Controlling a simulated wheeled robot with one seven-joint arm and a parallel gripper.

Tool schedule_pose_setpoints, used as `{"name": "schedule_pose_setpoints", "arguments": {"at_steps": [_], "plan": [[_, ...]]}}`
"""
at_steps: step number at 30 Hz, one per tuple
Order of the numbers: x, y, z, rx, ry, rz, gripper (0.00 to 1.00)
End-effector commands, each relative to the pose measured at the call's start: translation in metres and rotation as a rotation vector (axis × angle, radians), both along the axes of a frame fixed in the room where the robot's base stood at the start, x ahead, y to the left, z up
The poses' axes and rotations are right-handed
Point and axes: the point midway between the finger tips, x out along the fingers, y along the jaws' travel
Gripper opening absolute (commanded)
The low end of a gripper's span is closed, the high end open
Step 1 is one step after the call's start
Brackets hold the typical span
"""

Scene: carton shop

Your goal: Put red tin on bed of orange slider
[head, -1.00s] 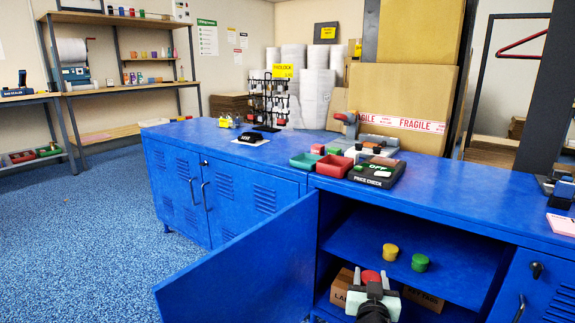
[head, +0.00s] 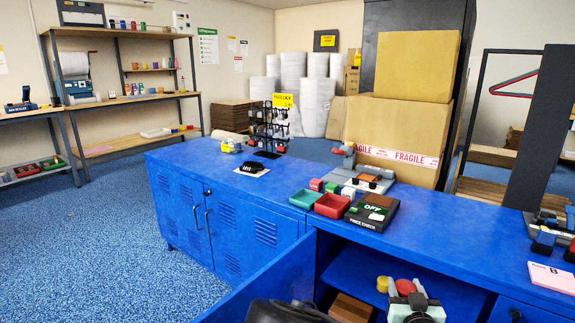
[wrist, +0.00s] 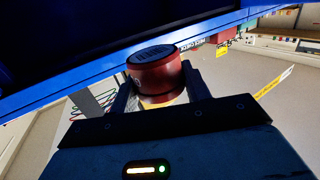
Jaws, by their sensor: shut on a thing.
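The red tin (head: 405,286) is held between the fingers of my gripper (head: 411,290), at the opening of the blue cabinet. In the wrist view the red tin (wrist: 157,77), with a dark top, sits between both fingers of my gripper (wrist: 158,90), which is shut on it. On the counter, a low grey device with small orange-brown parts (head: 368,181) stands behind the red tray. It may be the orange slider, but I cannot tell for sure; its bed is small in view.
A yellow tin (head: 382,284) is on the cabinet shelf beside my gripper. The blue counter (head: 450,215) holds a green tray (head: 304,201), a red tray (head: 331,205) and a black price-check box (head: 372,213). A pink card (head: 552,278) lies at right.

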Motion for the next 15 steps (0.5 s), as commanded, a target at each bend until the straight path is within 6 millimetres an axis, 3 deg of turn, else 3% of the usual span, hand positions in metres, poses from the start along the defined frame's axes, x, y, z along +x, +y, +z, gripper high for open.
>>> {"name": "schedule_pose_setpoints", "arguments": {"at_steps": [1,15], "plan": [[-0.004,-0.008,0.025,-0.002,0.002,0.004,0.22],[-0.042,-0.037,0.117,0.0,0.002,0.107,0.22]]}}
